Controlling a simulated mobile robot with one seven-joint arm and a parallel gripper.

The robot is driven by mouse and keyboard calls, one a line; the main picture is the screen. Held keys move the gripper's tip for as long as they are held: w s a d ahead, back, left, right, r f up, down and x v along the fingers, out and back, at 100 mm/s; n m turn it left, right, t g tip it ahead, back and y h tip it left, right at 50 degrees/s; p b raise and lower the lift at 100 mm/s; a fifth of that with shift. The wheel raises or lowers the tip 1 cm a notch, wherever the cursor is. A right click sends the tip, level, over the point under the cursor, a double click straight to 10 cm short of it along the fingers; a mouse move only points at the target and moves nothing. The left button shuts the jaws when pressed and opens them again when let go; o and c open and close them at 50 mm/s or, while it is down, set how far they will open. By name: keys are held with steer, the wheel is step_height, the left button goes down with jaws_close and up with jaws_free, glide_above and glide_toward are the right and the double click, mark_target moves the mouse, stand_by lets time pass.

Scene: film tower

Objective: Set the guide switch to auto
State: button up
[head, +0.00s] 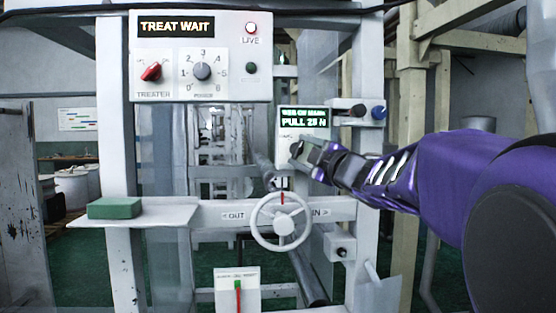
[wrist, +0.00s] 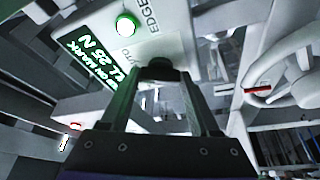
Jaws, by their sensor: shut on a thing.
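The guide panel (head: 288,128) is a white box with a green-lit display (head: 304,118) reading "PULL 25 N" on its lower line. My gripper (head: 302,152) reaches it from the right and covers its lower part. In the wrist view the fingers (wrist: 160,82) are shut on a dark round switch knob (wrist: 158,67) on the panel face (wrist: 174,40). The letters "UTO" show beside the knob and "EDGE" farther along, partly cut off. A lit green lamp (wrist: 126,24) is next to the display. The knob's pointer is hidden, so its setting cannot be told.
A white handwheel (head: 281,221) stands just below the panel, between "OUT" and "IN" labels. Two knobs, one blue (head: 379,112), sit to the right. The treater box (head: 228,56) reads "TREAT WAIT". A green block (head: 115,208) lies on a shelf at left.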

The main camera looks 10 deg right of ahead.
steer(key=shift+a+m+t+h+b, duration=0.1)
steer(key=shift+m+t+h+b, duration=0.1)
steer(key=shift+m+t+b, duration=0.65)
steer(key=shift+m+t+h+b, duration=0.15)
steer(key=shift+m+b, duration=0.35)
steer(key=shift+m, duration=0.85)
steer(key=shift+m+h, duration=0.25)
steer(key=shift+m, duration=0.05)
steer(key=o, duration=1.4)
steer(key=shift+c, duration=0.2)
steer(key=shift+f, duration=0.15)
